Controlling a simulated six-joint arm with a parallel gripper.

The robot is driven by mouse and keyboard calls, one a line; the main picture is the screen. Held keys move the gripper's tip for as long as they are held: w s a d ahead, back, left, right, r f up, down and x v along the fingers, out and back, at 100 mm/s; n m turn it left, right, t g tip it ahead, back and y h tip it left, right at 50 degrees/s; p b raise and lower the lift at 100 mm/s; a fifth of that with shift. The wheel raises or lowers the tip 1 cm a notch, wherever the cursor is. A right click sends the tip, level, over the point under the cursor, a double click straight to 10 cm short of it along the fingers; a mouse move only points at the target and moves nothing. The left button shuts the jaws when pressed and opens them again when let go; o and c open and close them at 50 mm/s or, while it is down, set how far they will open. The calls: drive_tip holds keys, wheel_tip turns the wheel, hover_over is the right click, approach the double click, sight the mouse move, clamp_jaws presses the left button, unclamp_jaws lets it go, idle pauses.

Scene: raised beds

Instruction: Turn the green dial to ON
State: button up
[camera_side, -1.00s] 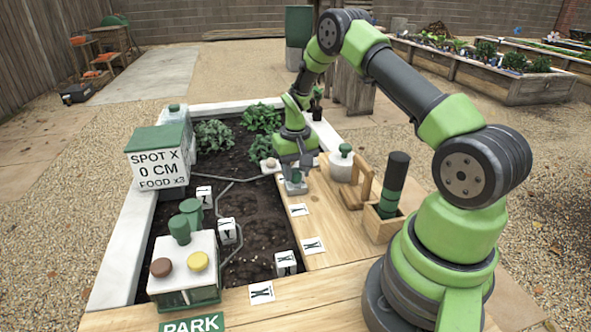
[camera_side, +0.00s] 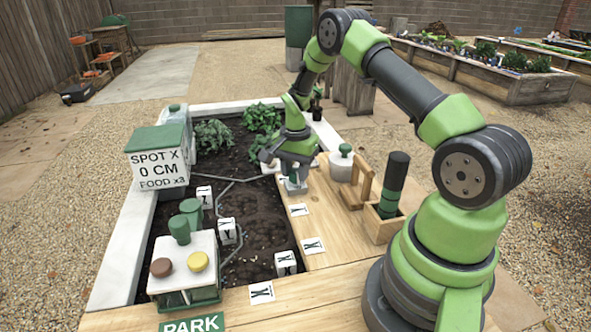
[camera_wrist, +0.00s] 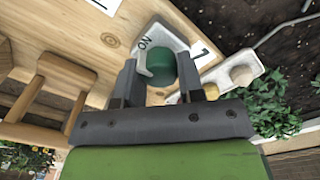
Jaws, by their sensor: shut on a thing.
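The green dial (camera_wrist: 162,70) stands on a white base plate (camera_wrist: 178,36) with a printed ON mark beside it in the wrist view. A pale pointer runs along the dial's left side, close to the ON mark. My gripper (camera_wrist: 157,68) is shut on the dial, one finger on each side. In the side view the dial is mostly hidden by the gripper, and its white base (camera_side: 296,187) shows just below the fingers on the wooden board.
A white strip with a beige knob (camera_wrist: 242,75) lies close to the dial. A lidded white pot (camera_side: 342,168), a wooden handle frame (camera_side: 362,185) and a dark green cylinder in a wooden holder (camera_side: 378,230) stand to the right. Soil lies to the left.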

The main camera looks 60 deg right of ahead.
sight(296, 170)
drive_tip(key=shift+m, duration=0.6)
drive_tip(key=o, duration=0.9)
wheel_tip(296, 170, up, 10)
